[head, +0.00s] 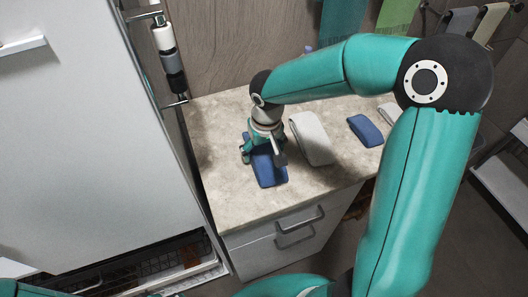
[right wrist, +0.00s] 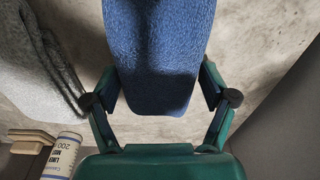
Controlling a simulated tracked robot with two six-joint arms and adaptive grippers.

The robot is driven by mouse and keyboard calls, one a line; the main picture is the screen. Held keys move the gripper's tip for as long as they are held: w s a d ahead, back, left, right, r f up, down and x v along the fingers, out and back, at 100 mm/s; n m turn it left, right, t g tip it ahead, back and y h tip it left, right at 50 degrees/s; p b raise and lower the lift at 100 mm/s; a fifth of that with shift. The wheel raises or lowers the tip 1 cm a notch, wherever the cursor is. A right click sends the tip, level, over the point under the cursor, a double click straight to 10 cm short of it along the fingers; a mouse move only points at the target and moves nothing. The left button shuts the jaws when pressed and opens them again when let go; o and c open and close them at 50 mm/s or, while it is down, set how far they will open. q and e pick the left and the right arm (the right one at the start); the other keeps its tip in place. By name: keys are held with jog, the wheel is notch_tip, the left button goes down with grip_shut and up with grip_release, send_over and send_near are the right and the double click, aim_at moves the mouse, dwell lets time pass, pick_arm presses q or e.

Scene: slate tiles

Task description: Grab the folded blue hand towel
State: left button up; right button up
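A folded blue hand towel (head: 270,172) lies on the stone counter under my right gripper (head: 264,155). The right wrist view shows the same towel (right wrist: 160,50) between the two spread fingers of that gripper (right wrist: 158,86). One finger stands along each side of the towel's near end. I cannot tell whether the fingers touch it. The gripper hides part of the towel in the head view. A second, smaller folded blue cloth (head: 366,130) lies farther right on the counter. My left gripper is not in view.
A pale folded towel (head: 311,138) lies just right of the blue towel; it also shows in the right wrist view (right wrist: 35,65). A labelled bottle (right wrist: 63,156) shows there too. A tall white cabinet (head: 85,130) stands left of the counter (head: 222,190). The counter front is clear.

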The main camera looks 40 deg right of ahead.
jog(key=c, duration=0.5)
jog(key=shift+r, duration=0.15)
